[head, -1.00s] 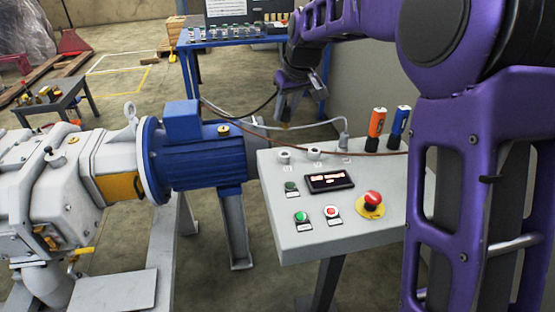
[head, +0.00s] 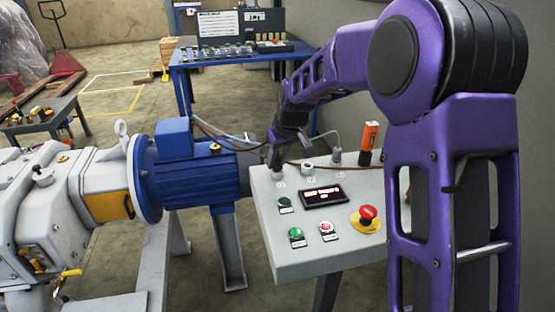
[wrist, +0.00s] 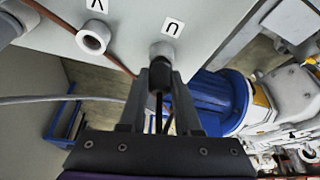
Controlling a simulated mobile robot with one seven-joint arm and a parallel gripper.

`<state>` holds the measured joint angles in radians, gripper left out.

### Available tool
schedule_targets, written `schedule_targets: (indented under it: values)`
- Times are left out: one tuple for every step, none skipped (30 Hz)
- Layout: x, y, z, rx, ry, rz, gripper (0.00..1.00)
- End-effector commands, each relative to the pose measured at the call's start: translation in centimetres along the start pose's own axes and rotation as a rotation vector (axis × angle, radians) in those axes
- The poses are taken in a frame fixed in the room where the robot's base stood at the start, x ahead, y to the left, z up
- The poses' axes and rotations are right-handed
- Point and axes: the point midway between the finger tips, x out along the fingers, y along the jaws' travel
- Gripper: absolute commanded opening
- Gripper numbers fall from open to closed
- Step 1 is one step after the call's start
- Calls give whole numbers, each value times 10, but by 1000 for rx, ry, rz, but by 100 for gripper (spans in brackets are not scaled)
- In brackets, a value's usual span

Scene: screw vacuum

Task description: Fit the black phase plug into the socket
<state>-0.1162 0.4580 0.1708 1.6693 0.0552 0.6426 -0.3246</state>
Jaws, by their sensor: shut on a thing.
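My gripper (head: 274,158) is over the far left corner of the grey control panel (head: 275,245). In the wrist view my gripper (wrist: 158,88) is shut on the black plug (wrist: 157,74), whose tip points at the white socket (wrist: 162,49) marked U. The tip overlaps the socket's near rim; I cannot tell whether it has entered. In the head view the U socket (head: 278,173) is partly covered by my fingers. The V socket (head: 308,168) is empty beside it. A grey plug (head: 337,156) stands in the third socket.
Brown and grey cables run behind my gripper. An orange-and-black tool (head: 369,137) stands at the panel's back right. A red emergency button (head: 367,215) and a display (head: 321,195) are in front. The blue motor (head: 183,165) is left of the panel.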

Motion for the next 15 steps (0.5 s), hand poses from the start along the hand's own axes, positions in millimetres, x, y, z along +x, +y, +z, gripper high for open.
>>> schedule_targets:
  values:
    - [0, 0, 0, 0, 0, 0, 0]
    - [2, 0, 0, 0, 0, 0, 0]
    - [3, 0, 1, 0, 0, 0, 0]
    - [4, 0, 2, 0, 0, 0, 0]
    - [4, 0, 2, 0, 0, 0, 34]
    - [3, 0, 1, 0, 0, 0, 41]
    - [3, 0, 1, 0, 0, 0, 46]
    - [3, 0, 1, 0, 0, 0, 52]
    - [3, 0, 1, 0, 0, 0, 59]
    - [3, 0, 1, 0, 0, 0, 62]
    - [3, 0, 1, 0, 0, 0, 62]
    - [3, 0, 1, 0, 0, 0, 62]
    - [3, 0, 1, 0, 0, 0, 62]
    - [3, 0, 1, 0, 0, 0, 62]
    - [3, 0, 1, 0, 0, 0, 62]
